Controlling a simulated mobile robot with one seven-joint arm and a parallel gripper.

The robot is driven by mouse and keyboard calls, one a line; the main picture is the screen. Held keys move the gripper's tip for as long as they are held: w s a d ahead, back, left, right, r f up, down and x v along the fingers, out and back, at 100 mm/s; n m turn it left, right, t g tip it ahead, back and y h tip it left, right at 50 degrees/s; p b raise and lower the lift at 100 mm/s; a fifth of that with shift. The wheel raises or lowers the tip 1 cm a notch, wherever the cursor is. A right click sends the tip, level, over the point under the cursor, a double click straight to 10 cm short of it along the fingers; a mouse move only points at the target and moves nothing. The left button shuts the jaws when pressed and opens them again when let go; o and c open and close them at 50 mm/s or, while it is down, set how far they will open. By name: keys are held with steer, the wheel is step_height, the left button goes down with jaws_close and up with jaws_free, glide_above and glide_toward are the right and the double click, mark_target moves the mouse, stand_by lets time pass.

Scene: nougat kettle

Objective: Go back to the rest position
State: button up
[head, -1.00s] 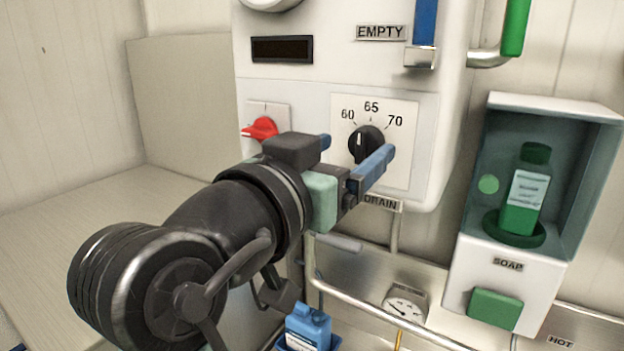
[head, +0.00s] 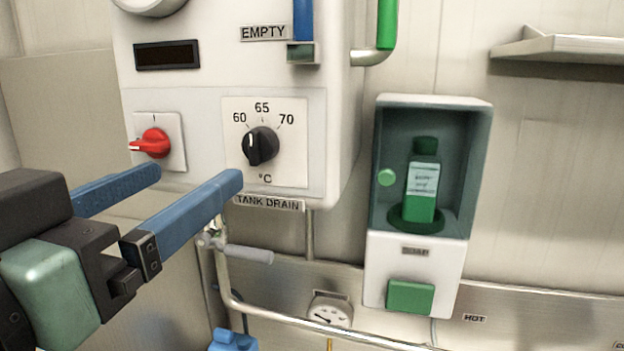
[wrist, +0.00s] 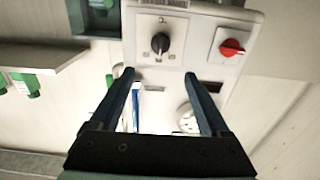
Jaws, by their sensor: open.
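My gripper (head: 200,182) is at the left of the head view, its two blue fingers apart with nothing between them. It is in front of and below the white control box (head: 215,105), apart from the knobs as far as I can tell. The black temperature knob (head: 260,146) has its white mark near 60. The red switch (head: 152,143) has its handle pointing left. In the wrist view the open fingers of my gripper (wrist: 162,72) point towards the box, with the black knob (wrist: 160,43) and red switch (wrist: 231,47) beyond them.
A soap dispenser (head: 418,250) with a green bottle (head: 422,190) hangs on the wall at right. A shelf (head: 570,46) juts out at upper right.

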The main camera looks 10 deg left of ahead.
steer(key=w+d+r+n+t+y, duration=0.1)
steer(key=w+d+r+t, duration=0.35)
steer(key=d, duration=0.25)
steer(key=s+d+r+t, duration=0.3)
steer(key=d+r+t, duration=0.1)
steer(key=d, duration=0.5)
steer(key=shift+s+d+r+m+t, duration=0.2)
steer(key=shift+s+r+m+t, duration=0.15)
steer(key=shift+r, duration=0.5)
